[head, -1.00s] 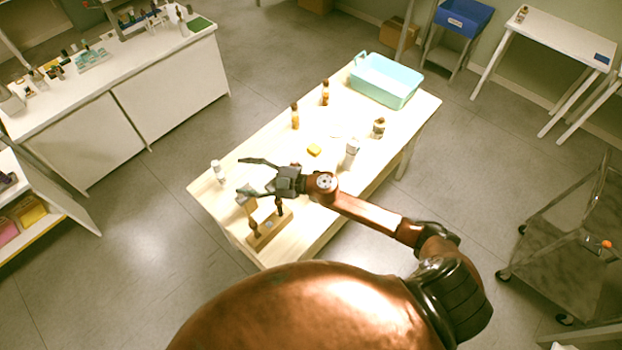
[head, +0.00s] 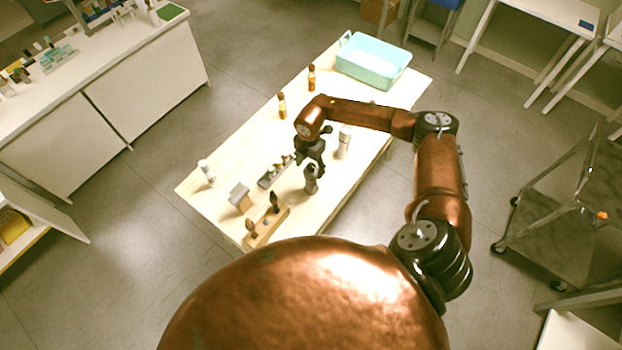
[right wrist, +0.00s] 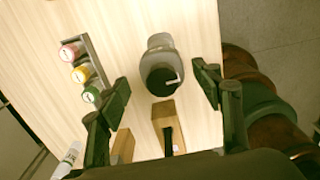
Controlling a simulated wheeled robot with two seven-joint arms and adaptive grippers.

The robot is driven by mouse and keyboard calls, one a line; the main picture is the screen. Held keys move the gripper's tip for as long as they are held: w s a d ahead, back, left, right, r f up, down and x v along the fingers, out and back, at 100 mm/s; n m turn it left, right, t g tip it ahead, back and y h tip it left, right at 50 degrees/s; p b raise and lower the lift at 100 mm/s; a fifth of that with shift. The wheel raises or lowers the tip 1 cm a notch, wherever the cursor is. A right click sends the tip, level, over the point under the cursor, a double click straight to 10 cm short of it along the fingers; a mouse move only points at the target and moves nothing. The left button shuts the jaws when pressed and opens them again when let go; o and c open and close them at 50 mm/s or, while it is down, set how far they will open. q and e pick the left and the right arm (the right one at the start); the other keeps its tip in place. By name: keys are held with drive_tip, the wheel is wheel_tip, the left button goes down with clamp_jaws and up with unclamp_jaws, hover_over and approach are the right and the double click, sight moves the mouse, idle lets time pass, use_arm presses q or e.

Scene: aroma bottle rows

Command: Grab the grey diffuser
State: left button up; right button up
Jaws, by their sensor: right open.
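The grey diffuser (head: 310,184) stands upright on the pale wooden table, right of a small rack. In the right wrist view the grey diffuser (right wrist: 160,52) shows its rounded body and dark top, with a thin light piece beside it. My right gripper (head: 312,165) points down at the diffuser's top. In the right wrist view my right gripper (right wrist: 163,92) is open, its fingers apart on either side of the diffuser's near end. No contact shows. My left gripper is not in view.
A rack with coloured vials (right wrist: 80,73) sits left of the diffuser. A wooden stand (head: 268,224), a grey-topped block (head: 240,196) and a white bottle (head: 206,171) are nearer. A pale bottle (head: 344,143) stands behind. A teal bin (head: 372,73) occupies the far end.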

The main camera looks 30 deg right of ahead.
sight(311, 180)
drive_tip(key=f, duration=0.1)
drive_tip(key=f+p, duration=0.1)
drive_tip(key=f, duration=0.1)
drive_tip(key=shift+s+d+f, duration=0.15)
drive_tip(key=shift+d+f, duration=0.05)
drive_tip(key=shift+f, duration=0.1)
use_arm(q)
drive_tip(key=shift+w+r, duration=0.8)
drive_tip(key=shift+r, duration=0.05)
use_arm(e)
drive_tip(key=shift+f, duration=0.35)
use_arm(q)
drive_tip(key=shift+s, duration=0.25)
use_arm(e)
drive_tip(key=shift+r, duration=0.1)
clamp_jaws()
